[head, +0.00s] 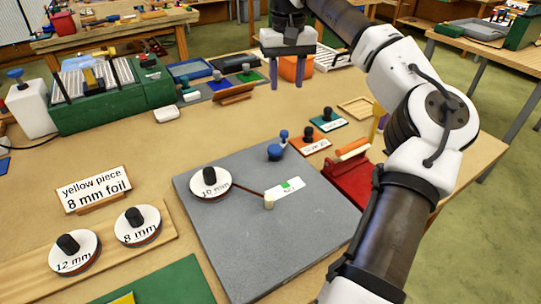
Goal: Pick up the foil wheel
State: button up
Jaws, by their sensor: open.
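Three foil wheels show in the head view, each a white disc with a black knob. The 10 mm foil wheel (211,184) sits on the left part of the grey board, with a thin brown strip running from it to a small pale peg (269,202). The 8 mm foil wheel (138,226) and the 12 mm foil wheel (75,253) sit on a wooden strip at the lower left. A sign (93,189) behind them reads "yellow piece 8 mm foil". My gripper (285,86) is open and empty, fingers down, toward the back of the table, away from all three wheels.
The grey board (240,258) fills the middle, with a blue knobbed piece (275,152) at its back. A red holder (352,182) stands at its right. A green machine (112,97) and white bottle (30,108) stand back left. A green mat (175,284) lies in front.

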aim_at(211, 185)
jog(key=k, duration=1)
